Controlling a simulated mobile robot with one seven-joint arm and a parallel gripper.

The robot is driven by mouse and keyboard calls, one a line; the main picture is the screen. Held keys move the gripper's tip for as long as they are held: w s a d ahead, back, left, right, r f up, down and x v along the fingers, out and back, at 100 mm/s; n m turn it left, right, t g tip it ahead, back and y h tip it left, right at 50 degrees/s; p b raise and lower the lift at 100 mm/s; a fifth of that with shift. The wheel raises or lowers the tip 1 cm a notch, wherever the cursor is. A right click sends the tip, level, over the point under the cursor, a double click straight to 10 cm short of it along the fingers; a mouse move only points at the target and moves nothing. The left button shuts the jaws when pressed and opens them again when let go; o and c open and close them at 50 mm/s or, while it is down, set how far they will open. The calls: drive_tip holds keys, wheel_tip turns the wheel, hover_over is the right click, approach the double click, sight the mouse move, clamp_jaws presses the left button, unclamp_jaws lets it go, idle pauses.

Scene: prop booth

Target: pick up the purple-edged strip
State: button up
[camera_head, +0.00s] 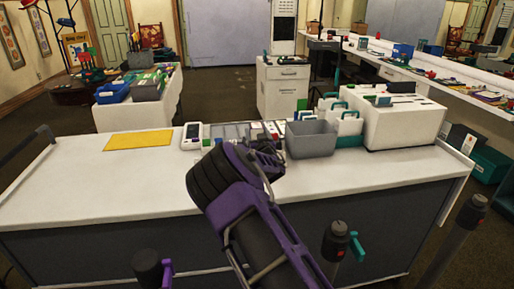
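I cannot make out a purple-edged strip for certain in the head view. Several small flat items (236,131) lie in a row at the back of the white counter (90,185), partly hidden by my arm, and are too small to tell apart. My purple and black arm reaches up from the bottom over the counter. My gripper (264,155) is at its far end, left of a grey bin (311,140). Its fingers do not show clearly, so I cannot see whether it is open or holds anything.
A yellow sheet (139,140) lies at the counter's back left. A white card terminal (191,136) stands beside the small items. White boxes with teal handles (346,123) and a large white box (401,121) stand right of the bin. The counter's front left is clear.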

clamp_jaws()
wheel_tip(320, 180, up, 10)
idle(0.7)
